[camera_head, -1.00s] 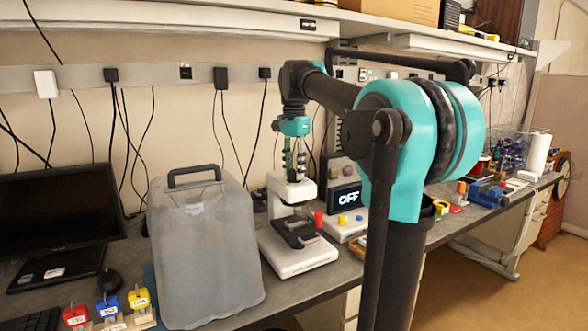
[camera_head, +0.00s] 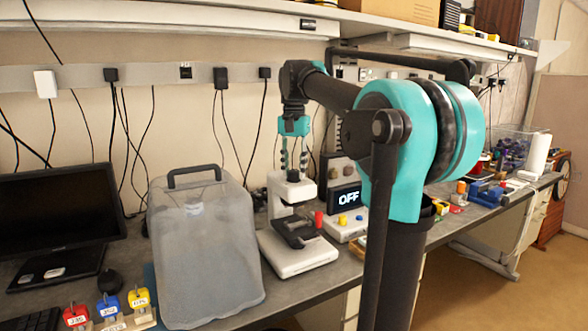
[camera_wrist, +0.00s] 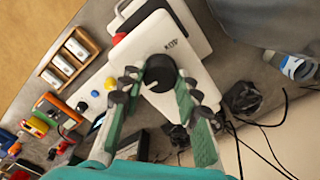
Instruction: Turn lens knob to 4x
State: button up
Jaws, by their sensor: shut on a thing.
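The white microscope (camera_head: 292,262) stands on the bench with its dark stage below the head. In the wrist view, its white head (camera_wrist: 178,28) carries a round black lens knob (camera_wrist: 160,72) and a small marking beside it that looks like "40X" turned around. My gripper (camera_wrist: 158,80) points down at the head and is shut on the knob, one finger on each side.
A grey translucent container (camera_head: 205,255) stands close left of the microscope. A shelf (camera_head: 240,20) runs overhead.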

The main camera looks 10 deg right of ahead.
jog(key=n, duration=0.4)
jog(key=shift+n, duration=0.3)
jog(key=n, duration=1.4)
jog(key=shift+n, duration=0.3)
jog(key=o, duration=1.2)
jog(key=shift+c, duration=0.2)
notch_tip(320, 180, up, 12)
